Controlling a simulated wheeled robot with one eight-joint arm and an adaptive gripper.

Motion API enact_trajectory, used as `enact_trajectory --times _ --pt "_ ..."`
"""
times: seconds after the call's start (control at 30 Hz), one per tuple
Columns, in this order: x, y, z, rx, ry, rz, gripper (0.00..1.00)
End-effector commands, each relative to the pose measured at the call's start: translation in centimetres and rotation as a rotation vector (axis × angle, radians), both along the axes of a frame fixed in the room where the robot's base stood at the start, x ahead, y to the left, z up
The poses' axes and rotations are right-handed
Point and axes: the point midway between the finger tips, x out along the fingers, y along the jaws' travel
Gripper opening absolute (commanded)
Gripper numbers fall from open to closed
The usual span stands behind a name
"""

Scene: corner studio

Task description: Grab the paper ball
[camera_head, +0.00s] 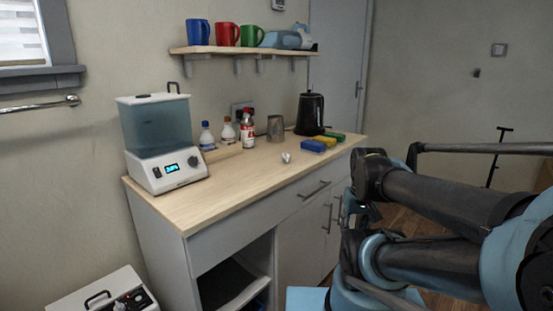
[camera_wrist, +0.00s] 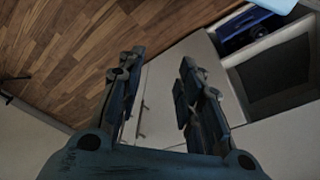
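The paper ball (camera_head: 286,157) is a small crumpled white lump on the wooden counter (camera_head: 235,181), near its middle in the head view. My gripper (camera_wrist: 158,70) is open in the wrist view, with its two dark fingers spread apart and nothing between them. It points down toward the cabinet front and the floor. In the head view, my arm is at the right, beside the counter's front, and mostly hides the gripper. The gripper is apart from the paper ball, which does not show in the wrist view.
A blender-like appliance (camera_head: 160,139) stands on the counter's left end. Bottles (camera_head: 247,131), a metal cup (camera_head: 275,128), a black kettle (camera_head: 310,114) and coloured sponges (camera_head: 325,142) stand behind or right of the ball. A shelf (camera_head: 240,50) holds mugs above. The counter's front middle is clear.

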Motion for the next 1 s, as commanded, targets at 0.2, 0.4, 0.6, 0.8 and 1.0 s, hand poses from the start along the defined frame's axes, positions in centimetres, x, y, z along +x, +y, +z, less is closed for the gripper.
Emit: enact_trajectory --times 0.2,0.4,0.6,0.8,1.0 --pt "0.0 0.0 0.0 0.000 0.000 0.000 0.33" --pt "-0.3 0.2 1.5 -0.003 -0.008 0.028 0.60" --pt "3.2 1.7 6.5 -0.020 0.015 0.171 0.60" --pt "8.1 3.7 12.5 -0.042 0.041 0.363 0.60" --pt "13.3 6.2 17.8 -0.061 0.069 0.553 0.60"
